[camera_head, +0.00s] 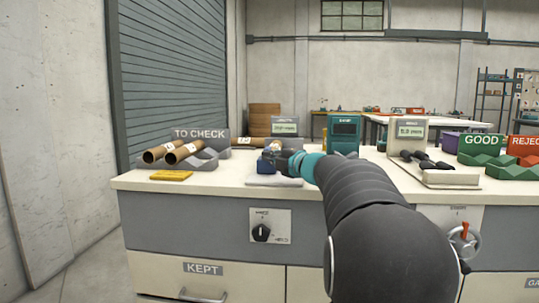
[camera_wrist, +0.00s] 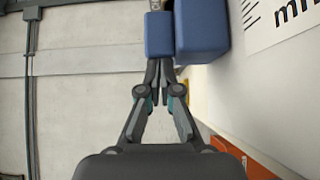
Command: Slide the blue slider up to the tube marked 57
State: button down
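The blue slider (camera_head: 267,162) is on the bench in the head view, just left of my gripper (camera_head: 287,160). In the wrist view, a small blue block (camera_wrist: 159,34) and a larger blue block (camera_wrist: 201,30) stand side by side. My gripper (camera_wrist: 160,72) has its fingertips nearly together, right at the near face of the small block. I cannot tell whether they touch it. No object shows between the fingers. A brown tube (camera_head: 243,141) with a white label lies behind the slider; its number is too small to read surely.
Two labelled tubes (camera_head: 167,152) lie in the grey TO CHECK rack at left. A grey display (camera_head: 284,127) reading in mm stands behind the slider. A teal device (camera_head: 343,134) is at centre, and a tray of dark tools (camera_head: 440,177) is right of my arm. A yellow block (camera_head: 171,175) lies in front.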

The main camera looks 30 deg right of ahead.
jog(key=shift+r, duration=0.1)
jog(key=shift+s+a, duration=0.1)
jog(key=shift+s, duration=0.25)
jog(key=s+a, duration=0.1)
jog(key=s+b, duration=0.1)
jog(key=shift+s+a, duration=0.3)
jog(key=shift+a, duration=0.1)
jog(key=s+d, duration=0.1)
jog(key=s, duration=0.9)
jog(key=shift+d, duration=0.35)
